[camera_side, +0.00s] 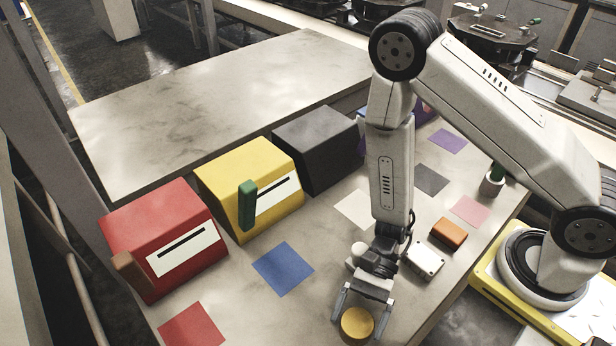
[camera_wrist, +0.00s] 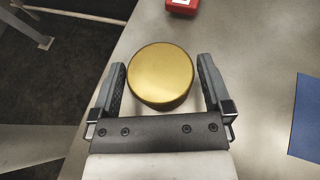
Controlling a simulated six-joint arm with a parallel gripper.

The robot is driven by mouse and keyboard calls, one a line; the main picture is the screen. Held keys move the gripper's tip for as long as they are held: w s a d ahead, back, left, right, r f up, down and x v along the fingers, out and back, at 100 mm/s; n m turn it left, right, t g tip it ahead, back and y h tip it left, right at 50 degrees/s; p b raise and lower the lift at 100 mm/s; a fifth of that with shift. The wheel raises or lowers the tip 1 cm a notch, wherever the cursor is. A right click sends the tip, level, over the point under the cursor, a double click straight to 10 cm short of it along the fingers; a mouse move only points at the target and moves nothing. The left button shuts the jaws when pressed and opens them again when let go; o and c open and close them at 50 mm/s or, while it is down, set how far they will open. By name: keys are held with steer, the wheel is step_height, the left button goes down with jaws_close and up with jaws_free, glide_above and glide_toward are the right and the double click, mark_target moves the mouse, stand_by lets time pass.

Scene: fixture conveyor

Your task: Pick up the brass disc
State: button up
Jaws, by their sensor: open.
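The brass disc (camera_side: 357,324) is a thick, gold-coloured round piece near the front edge of the grey table. In the wrist view the brass disc (camera_wrist: 160,76) shows its flat round top and part of its side. My gripper (camera_side: 361,304) is open at the disc. In the wrist view the fingers of my gripper (camera_wrist: 162,80) stand to the left and right of the disc, with a small gap on each side. The height of the fingertips against the disc is hard to tell.
Red (camera_side: 165,235), yellow (camera_side: 248,185) and black (camera_side: 315,145) boxes stand along the table's far side. A white box (camera_side: 425,258) and an orange block (camera_side: 447,233) lie right of my wrist. Flat blue (camera_side: 283,268) and red (camera_side: 191,328) squares lie left. The table edge is close to the disc.

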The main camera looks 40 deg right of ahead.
mark_target(358, 323)
steer(key=shift+s+a+f, duration=0.15)
steer(key=shift+a, duration=0.2)
stand_by(0.3)
steer(key=c, duration=1.2)
steer(key=shift+r, duration=0.2)
steer(key=shift+r, duration=4.8)
